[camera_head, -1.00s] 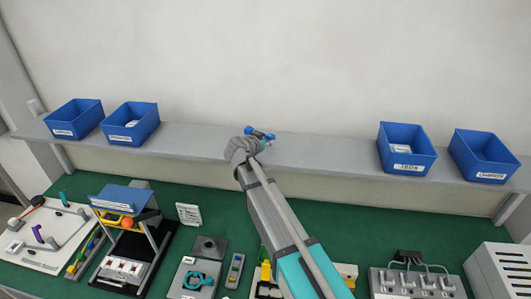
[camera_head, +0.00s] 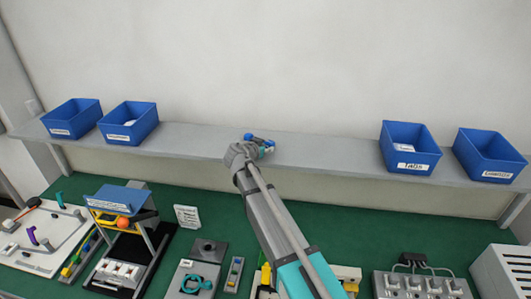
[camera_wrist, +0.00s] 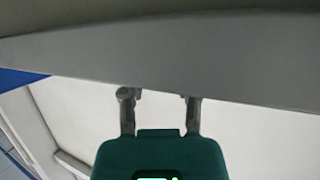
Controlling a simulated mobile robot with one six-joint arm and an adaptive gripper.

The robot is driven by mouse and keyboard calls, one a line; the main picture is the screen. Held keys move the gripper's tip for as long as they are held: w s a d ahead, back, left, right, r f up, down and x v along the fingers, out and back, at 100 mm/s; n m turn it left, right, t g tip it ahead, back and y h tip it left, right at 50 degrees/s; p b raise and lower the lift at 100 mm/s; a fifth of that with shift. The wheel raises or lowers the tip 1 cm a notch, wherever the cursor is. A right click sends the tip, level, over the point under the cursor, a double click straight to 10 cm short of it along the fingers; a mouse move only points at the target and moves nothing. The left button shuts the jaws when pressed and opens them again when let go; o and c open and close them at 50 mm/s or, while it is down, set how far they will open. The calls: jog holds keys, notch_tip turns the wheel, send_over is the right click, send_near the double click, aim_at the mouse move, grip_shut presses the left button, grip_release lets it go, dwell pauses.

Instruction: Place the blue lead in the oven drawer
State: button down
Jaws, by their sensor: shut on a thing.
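My gripper (camera_head: 258,147) is at the end of my arm, in front of the grey shelf in the middle of the head view. A small blue piece (camera_head: 249,137) shows at its tip and looks like the blue lead, though it is too small to tell its shape. In the wrist view the two fingers of my gripper (camera_wrist: 160,96) stand apart before the pale wall, and what they grip cannot be made out there. I cannot pick out an oven drawer for certain. A white slotted box (camera_head: 503,272) is cut off at the lower right.
The grey shelf (camera_head: 325,150) carries blue bins at the left (camera_head: 70,131) and right (camera_head: 407,167); its middle is clear. The green bench (camera_head: 350,220) below holds several fixtures, including a blue-topped stand (camera_head: 108,200) and a grey connector block (camera_head: 420,286).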

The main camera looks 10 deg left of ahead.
jog(key=shift+f, duration=0.1)
dwell(0.3)
jog(key=shift+c, duration=1.7)
grip_release()
jog(key=shift+s+a+r+p, duration=0.2)
jog(key=shift+s+r+p, duration=0.15)
jog(key=shift+s, duration=0.2)
jog(key=p+v, duration=0.4)
jog(key=v, duration=0.6)
jog(key=shift+s, duration=0.4)
jog(key=shift+a+r, duration=0.1)
jog(key=shift+a, duration=0.1)
jog(key=shift+d, duration=0.1)
